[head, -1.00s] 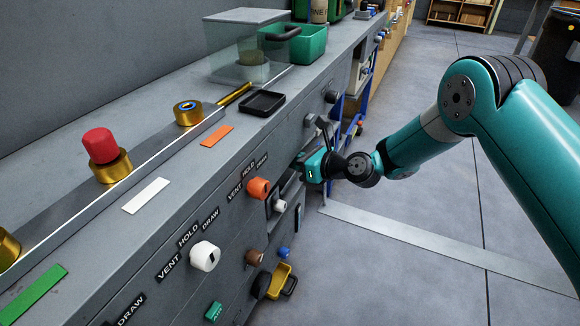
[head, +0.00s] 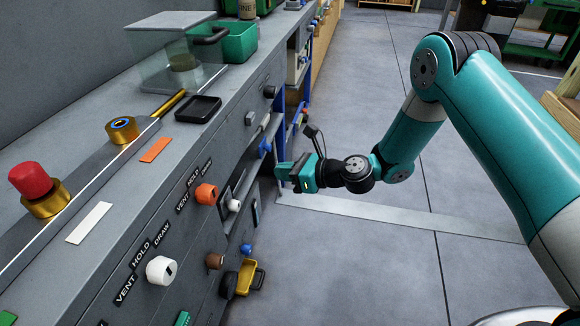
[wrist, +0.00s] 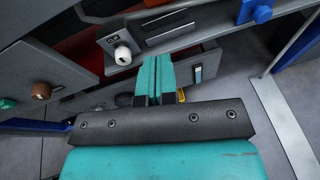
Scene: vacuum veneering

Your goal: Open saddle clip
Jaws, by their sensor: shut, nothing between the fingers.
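My gripper (head: 285,172) is shut and empty, in front of the grey bench front at the picture's middle. In the wrist view its two teal fingers (wrist: 153,76) lie together, pointing at the bench front. A blue fitting (head: 265,147) on the bench front, just beyond my gripper, also shows at the top right of the wrist view (wrist: 262,14). A yellow loop-shaped part (head: 250,275) hangs low on the front; it is mostly hidden behind the fingers in the wrist view. I cannot tell whether either is the clip.
The bench front carries an orange knob (head: 206,194), a white knob (head: 160,270), a brown knob (head: 214,261) and a small white knob (head: 234,206). A black tray (head: 198,109) and green bin (head: 236,42) stand on top. Floor to the right is clear.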

